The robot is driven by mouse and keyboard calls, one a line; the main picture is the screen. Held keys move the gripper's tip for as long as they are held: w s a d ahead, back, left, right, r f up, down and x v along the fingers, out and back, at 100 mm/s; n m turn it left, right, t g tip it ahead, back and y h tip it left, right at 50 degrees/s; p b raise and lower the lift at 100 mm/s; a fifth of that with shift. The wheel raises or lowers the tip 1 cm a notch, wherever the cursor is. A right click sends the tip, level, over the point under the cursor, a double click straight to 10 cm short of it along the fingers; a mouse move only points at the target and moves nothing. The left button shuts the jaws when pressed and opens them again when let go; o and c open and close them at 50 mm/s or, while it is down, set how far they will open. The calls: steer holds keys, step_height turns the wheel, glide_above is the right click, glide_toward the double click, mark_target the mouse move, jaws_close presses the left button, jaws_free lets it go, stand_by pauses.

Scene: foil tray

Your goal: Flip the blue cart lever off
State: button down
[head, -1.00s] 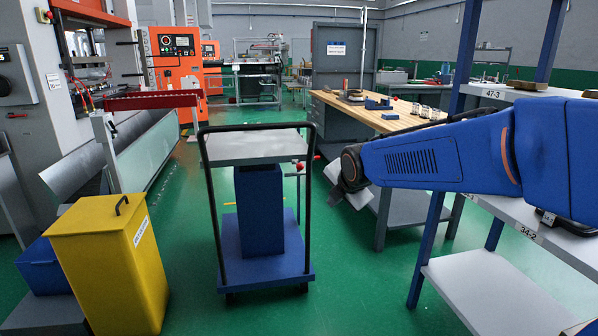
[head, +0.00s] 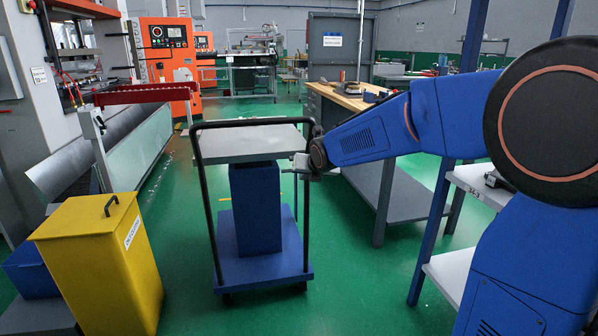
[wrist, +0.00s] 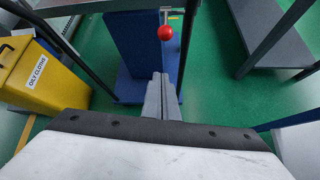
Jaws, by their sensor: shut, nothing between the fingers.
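The blue cart (head: 262,268) stands on the green floor with a grey top, a blue column and a black tube frame. Its lever ends in a red ball knob (wrist: 165,33), at the top centre of the wrist view. A short grey rod shows just above the knob. In the head view the knob is hidden behind my gripper (head: 298,163), at the cart's right side just under the top. My gripper is shut and empty. In the wrist view its fingertips (wrist: 161,76) point toward the knob, with a visible gap in the picture; depth is unclear.
A yellow bin (head: 103,265) labelled for oily cloths stands left of the cart. A workbench (head: 372,180) stands behind on the right, and a shelf with a blue post (head: 432,225) is nearer. The cart's black right upright (head: 307,230) is close to my gripper.

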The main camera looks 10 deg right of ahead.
steer(key=d+x, duration=0.1)
steer(key=x, duration=0.9)
steer(key=shift+w+r, duration=0.3)
steer(key=shift+r, duration=0.65)
steer(key=shift+w+r, duration=0.3)
steer(key=shift+r, duration=0.6)
steer(key=shift+a+r, duration=0.1)
